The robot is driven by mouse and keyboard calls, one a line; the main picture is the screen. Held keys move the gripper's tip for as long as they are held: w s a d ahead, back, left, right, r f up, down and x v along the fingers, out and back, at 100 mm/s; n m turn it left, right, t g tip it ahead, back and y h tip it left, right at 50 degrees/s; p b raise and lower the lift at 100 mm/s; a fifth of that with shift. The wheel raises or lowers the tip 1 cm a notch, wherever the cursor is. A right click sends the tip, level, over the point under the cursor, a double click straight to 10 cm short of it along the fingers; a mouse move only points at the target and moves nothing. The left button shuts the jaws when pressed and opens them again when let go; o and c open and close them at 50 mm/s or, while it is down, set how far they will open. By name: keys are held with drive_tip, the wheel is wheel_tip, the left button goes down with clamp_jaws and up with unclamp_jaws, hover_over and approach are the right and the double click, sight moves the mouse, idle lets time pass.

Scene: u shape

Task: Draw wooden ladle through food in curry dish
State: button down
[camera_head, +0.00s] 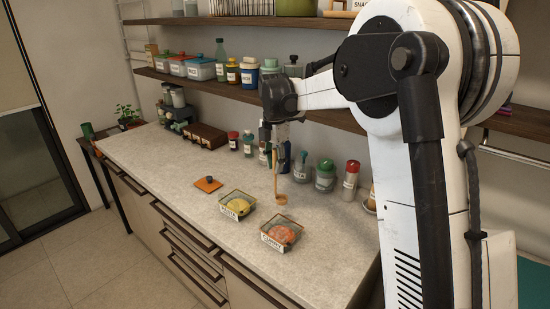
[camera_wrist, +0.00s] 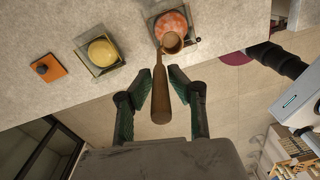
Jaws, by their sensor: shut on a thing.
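My gripper (camera_head: 270,146) is shut on the handle of the wooden ladle (camera_head: 276,178), which hangs upright with its bowl down. In the wrist view, the ladle (camera_wrist: 160,92) runs between the fingers of my gripper (camera_wrist: 158,78). A square clear dish (camera_head: 279,246) with a white label holds orange-red food (camera_head: 281,232). In the head view, the ladle's bowl is just behind this dish. In the wrist view, the bowl overlaps the orange-red food (camera_wrist: 168,20) and the dish's edge.
A similar dish with yellow food (camera_head: 238,205) stands left of the orange-red one. An orange square lid (camera_head: 208,184) with a dark knob lies farther left. Jars, including a red-capped one (camera_head: 350,178), line the wall behind the ladle. The counter's left front is clear.

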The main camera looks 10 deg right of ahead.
sight(278, 196)
drive_tip(key=shift+s+d+f+b, duration=0.15)
drive_tip(key=shift+s+f+b, duration=0.05)
drive_tip(key=shift+f, duration=0.3)
drive_tip(key=shift+s+d+f+b, duration=0.1)
drive_tip(key=shift+s+f+b, duration=0.1)
drive_tip(key=shift+f, duration=0.3)
drive_tip(key=shift+f+b, duration=1.25)
drive_tip(key=shift+f, duration=1.6)
drive_tip(key=shift+f+b, duration=2.3)
drive_tip(key=shift+f, duration=1)
drive_tip(key=shift+d, duration=0.1)
